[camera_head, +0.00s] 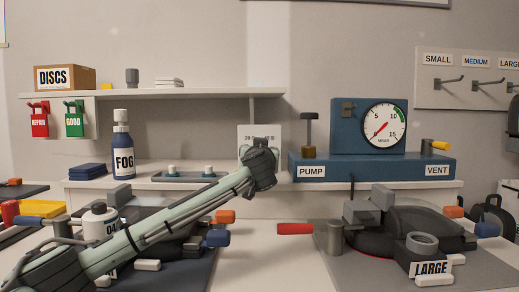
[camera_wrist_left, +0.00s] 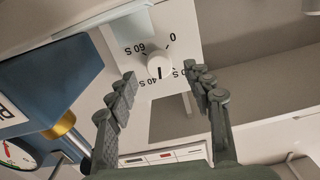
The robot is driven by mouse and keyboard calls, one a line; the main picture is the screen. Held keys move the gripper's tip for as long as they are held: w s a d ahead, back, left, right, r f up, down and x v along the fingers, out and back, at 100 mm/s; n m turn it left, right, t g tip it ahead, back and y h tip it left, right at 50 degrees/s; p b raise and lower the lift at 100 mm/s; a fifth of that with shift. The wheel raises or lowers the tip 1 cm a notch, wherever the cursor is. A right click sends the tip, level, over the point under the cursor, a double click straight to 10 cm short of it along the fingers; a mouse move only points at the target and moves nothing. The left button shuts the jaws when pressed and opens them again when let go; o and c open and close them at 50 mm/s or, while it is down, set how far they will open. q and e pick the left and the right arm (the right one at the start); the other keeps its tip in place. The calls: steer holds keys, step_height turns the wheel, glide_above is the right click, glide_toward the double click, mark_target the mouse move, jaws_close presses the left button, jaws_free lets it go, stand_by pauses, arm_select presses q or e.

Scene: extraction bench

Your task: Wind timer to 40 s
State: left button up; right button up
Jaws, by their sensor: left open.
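The timer is a white plate with a round white knob (camera_wrist_left: 158,60). In the left wrist view its markings appear upside down: 0, 60 S and 40 S can be read. Another mark is partly hidden by a finger. A dark line lies at the knob's edge toward 40 S; I cannot tell whether it is the pointer or a tick. In the head view the timer plate (camera_head: 246,131) stands at the shelf, its lower part hidden by my left gripper (camera_head: 260,160). My left gripper (camera_wrist_left: 163,82) is open, its fingers apart in front of the knob.
The blue pump unit (camera_head: 372,168) with its gauge (camera_head: 384,122) stands right of the timer. A FOG bottle (camera_head: 123,155) and a grey tray (camera_head: 178,177) are to the left.

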arm_select(q)
steer(key=shift+w, duration=1.65)
arm_select(e)
steer(key=shift+f, duration=0.8)
arm_select(q)
steer(key=c, duration=1.1)
steer(key=shift+c, duration=0.2)
steer(key=o, duration=1.1)
steer(key=shift+o, duration=0.2)
